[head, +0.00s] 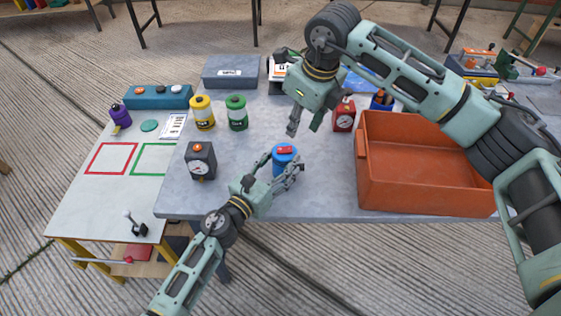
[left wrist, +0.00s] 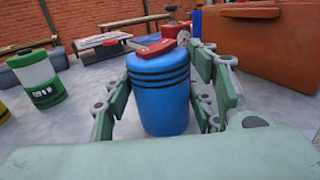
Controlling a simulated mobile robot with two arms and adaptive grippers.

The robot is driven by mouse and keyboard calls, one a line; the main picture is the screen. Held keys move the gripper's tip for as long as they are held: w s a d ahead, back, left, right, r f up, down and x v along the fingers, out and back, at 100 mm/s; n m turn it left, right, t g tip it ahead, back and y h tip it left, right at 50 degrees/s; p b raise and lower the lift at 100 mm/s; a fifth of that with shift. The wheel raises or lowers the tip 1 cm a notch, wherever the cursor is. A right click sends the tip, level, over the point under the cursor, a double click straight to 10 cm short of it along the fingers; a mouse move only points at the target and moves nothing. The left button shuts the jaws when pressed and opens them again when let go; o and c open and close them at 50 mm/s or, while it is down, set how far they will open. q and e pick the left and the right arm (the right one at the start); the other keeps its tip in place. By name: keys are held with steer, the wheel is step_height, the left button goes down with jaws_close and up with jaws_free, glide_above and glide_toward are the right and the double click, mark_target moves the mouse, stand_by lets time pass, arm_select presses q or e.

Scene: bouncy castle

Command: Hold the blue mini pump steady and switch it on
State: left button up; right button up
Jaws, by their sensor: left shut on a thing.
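The blue mini pump (head: 280,163) stands upright near the front edge of the grey table, with a red switch (head: 285,149) on top. In the left wrist view the blue pump (left wrist: 160,98) has black bands, and its red switch (left wrist: 152,48) is tilted. My left gripper (head: 288,172) is shut on the pump, with a finger on either side of its body. My right gripper (head: 305,122) is above the table, behind and above the pump. Its fingers are apart with nothing between them.
An orange bin (head: 425,192) stands right of the pump. A dark box with a gauge (head: 201,161) is to the left. Yellow (head: 203,113) and green (head: 237,113) canisters stand behind it. Grey tabletop around the pump is clear.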

steer(key=shift+a+r+n, duration=0.15)
steer(key=shift+r+n, duration=0.05)
steer(key=shift+n, duration=0.2)
steer(key=c, duration=0.4)
steer(key=shift+s+a+r+n+t, duration=0.2)
steer(key=shift+a+n+t, duration=0.1)
steer(key=shift+n, duration=0.5)
steer(key=shift+c, duration=0.8)
steer(key=n, duration=0.2)
steer(key=a+r+n+t+h, duration=0.1)
steer(key=n, duration=0.2)
steer(key=s+n, duration=0.1)
steer(key=n, duration=0.1)
steer(key=shift+a+r+t+h, duration=0.3)
steer(key=shift+r+t, duration=0.05)
steer(key=shift+t, duration=0.05)
jaws_close()
steer(key=shift+s+a+r+n+t+h, duration=0.25)
steer(key=shift+s+n+t, duration=0.4)
steer(key=shift+n, duration=2.2)
steer(key=shift+s+r+n+t+h, duration=0.3)
steer(key=shift+n+t, duration=0.5)
steer(key=shift+n, duration=2.1)
steer(key=shift+s+a+r+n+t+h, duration=0.15)
steer(key=shift+s+r+n+t, duration=0.45)
steer(key=shift+n, duration=2.25)
steer(key=shift+f, duration=0.2)
